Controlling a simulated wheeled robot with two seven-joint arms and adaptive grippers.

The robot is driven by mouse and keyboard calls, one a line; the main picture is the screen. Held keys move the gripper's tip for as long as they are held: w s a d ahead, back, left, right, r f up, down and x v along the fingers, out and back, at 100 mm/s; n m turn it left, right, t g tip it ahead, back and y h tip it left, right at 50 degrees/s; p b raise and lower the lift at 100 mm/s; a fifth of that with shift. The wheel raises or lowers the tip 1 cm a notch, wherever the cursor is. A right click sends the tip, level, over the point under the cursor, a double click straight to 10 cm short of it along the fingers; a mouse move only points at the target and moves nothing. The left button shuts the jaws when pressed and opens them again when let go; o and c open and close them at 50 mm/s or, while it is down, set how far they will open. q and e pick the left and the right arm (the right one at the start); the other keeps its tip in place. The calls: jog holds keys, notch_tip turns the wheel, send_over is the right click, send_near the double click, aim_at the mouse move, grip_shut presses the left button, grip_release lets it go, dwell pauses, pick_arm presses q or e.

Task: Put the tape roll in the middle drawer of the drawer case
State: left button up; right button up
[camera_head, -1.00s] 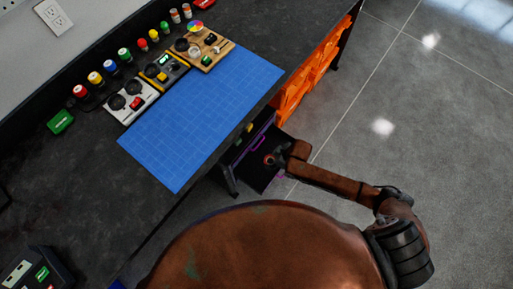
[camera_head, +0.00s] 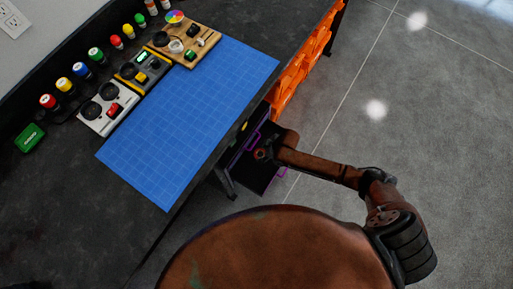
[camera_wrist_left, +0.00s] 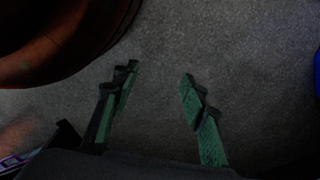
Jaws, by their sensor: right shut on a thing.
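The drawer case is under the bench and mostly hidden by its top; one black drawer (camera_head: 258,182) with a purple handle (camera_head: 282,173) stands pulled out. I cannot tell for sure which level it is. My right gripper (camera_head: 263,155) is over this drawer, small and dark. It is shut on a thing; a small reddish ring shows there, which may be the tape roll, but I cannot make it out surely. My left gripper (camera_wrist_left: 159,72) is open and empty above the grey floor in the left wrist view.
The bench top holds a blue cutting mat (camera_head: 190,120), several devices such as a wooden board (camera_head: 185,42), several coloured-cap jars and a green box (camera_head: 29,138). Orange bins (camera_head: 300,68) hang along the bench edge. The floor at right is clear.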

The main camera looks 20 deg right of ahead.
jog(key=b, duration=0.4)
send_over(258, 154)
jog(key=f, duration=0.5)
jog(key=shift+s+f, duration=0.2)
jog(key=shift+w+f, duration=0.15)
jog(key=shift+w, duration=0.1)
notch_tip(258, 154, down, 3)
jog(key=shift+f+b, duration=0.15)
jog(key=shift+b, duration=0.6)
jog(key=shift+w+f, duration=0.1)
pick_arm(q)
jog(key=w+d+r, duration=0.1)
jog(key=w+r, duration=0.1)
jog(key=r, duration=0.5)
jog(key=w+d+r, duration=0.2)
jog(key=r, duration=0.6)
jog(key=shift+d+r+h, duration=0.25)
jog(key=shift+d+h, duration=0.05)
jog(key=shift+h, duration=0.1)
jog(key=shift+f, duration=0.1)
